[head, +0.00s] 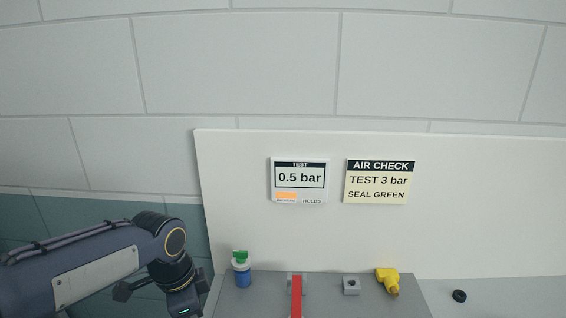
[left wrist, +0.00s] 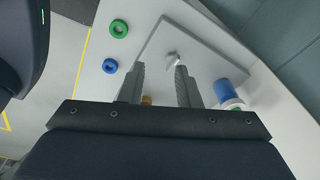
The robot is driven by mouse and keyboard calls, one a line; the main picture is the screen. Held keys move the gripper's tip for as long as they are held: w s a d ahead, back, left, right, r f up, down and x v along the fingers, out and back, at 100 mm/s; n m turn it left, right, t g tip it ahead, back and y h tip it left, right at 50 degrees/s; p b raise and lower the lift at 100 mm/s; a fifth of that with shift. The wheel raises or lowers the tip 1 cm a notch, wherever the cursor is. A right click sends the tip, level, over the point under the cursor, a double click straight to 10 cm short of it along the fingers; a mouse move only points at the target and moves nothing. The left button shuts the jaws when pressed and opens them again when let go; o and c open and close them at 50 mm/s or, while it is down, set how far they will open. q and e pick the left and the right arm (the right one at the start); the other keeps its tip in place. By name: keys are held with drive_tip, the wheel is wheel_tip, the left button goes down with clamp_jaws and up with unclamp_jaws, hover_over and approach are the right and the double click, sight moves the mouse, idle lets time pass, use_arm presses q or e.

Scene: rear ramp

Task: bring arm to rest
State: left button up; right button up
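My left arm (head: 90,270) comes in from the left in the head view and bends down at the wrist, left of the grey plate. Its gripper fingers are cut off by the bottom edge there. In the left wrist view my left gripper (left wrist: 160,68) has its two fingers apart, over the grey plate. No object is clamped between them; a small brass-coloured part (left wrist: 146,100) shows low between the fingers.
A blue cylinder with a green top (head: 242,272), a red bar (head: 296,296), a grey block (head: 351,285) and a yellow fitting (head: 388,280) are on the grey plate (head: 325,306). A black ring (head: 459,296) lies right. Green (left wrist: 119,28) and blue (left wrist: 109,66) rings lie nearby.

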use_arm(q)
drive_tip(key=s+a+n+t+h, duration=0.2)
drive_tip(key=s+a+n+t, duration=0.1)
drive_tip(key=s+n, duration=1.2)
drive_tip(key=shift+s+f+t+h, duration=0.3)
drive_tip(key=shift+s+f+t, duration=0.15)
drive_tip(key=shift+s+t, duration=0.35)
